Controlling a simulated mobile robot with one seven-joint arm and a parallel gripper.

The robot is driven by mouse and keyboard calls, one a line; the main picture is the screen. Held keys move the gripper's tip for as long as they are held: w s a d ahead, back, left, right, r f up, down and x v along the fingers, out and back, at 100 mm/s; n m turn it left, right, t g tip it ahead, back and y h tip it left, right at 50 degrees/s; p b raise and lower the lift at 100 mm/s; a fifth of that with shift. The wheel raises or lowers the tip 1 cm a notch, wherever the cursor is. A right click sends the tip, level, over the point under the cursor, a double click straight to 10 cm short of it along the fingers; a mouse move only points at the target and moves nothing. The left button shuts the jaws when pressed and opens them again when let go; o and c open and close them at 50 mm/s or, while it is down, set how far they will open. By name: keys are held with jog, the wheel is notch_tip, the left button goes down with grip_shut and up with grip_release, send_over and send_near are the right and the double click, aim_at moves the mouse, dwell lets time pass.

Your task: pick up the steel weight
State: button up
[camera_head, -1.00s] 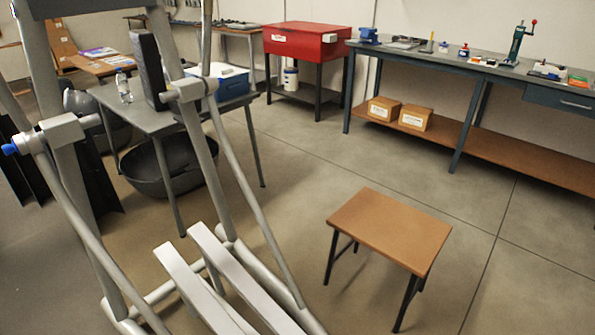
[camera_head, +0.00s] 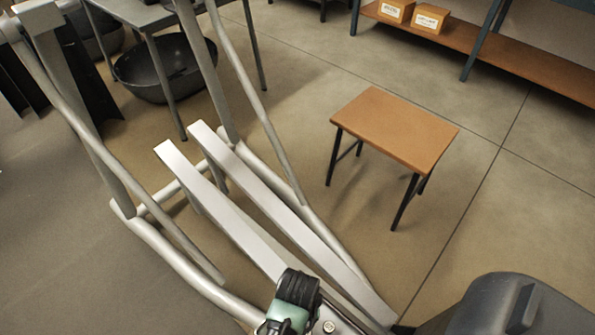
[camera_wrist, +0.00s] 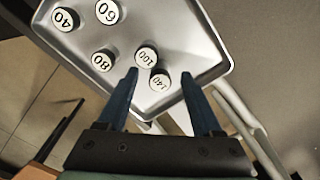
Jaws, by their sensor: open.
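In the wrist view, several short round weights with white numbered tops stand on a shallow metal tray (camera_wrist: 195,30). The weight marked 100 (camera_wrist: 146,56) and the weight marked 140 (camera_wrist: 160,80) stand close together near my fingertips. The weight marked 80 (camera_wrist: 102,60), the weight marked 60 (camera_wrist: 108,11) and the weight marked 40 (camera_wrist: 65,18) lie farther left and up. I cannot tell which one the task means. My gripper (camera_wrist: 160,73) is open, its two blue fingers apart, with 140 showing between the tips. Nothing is held. The tray and weights do not show in the head view.
In the head view, an elliptical machine frame with two pale rails (camera_head: 232,210) fills the left and centre. A small brown-topped stool (camera_head: 395,128) stands to its right. A black tub (camera_head: 165,75) sits under a grey table. A bench shelf (camera_head: 500,60) holds boxes. Floor right of the stool is clear.

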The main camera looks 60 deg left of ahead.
jog(key=shift+f, duration=0.85)
jog(key=shift+c, duration=0.4)
grip_shut()
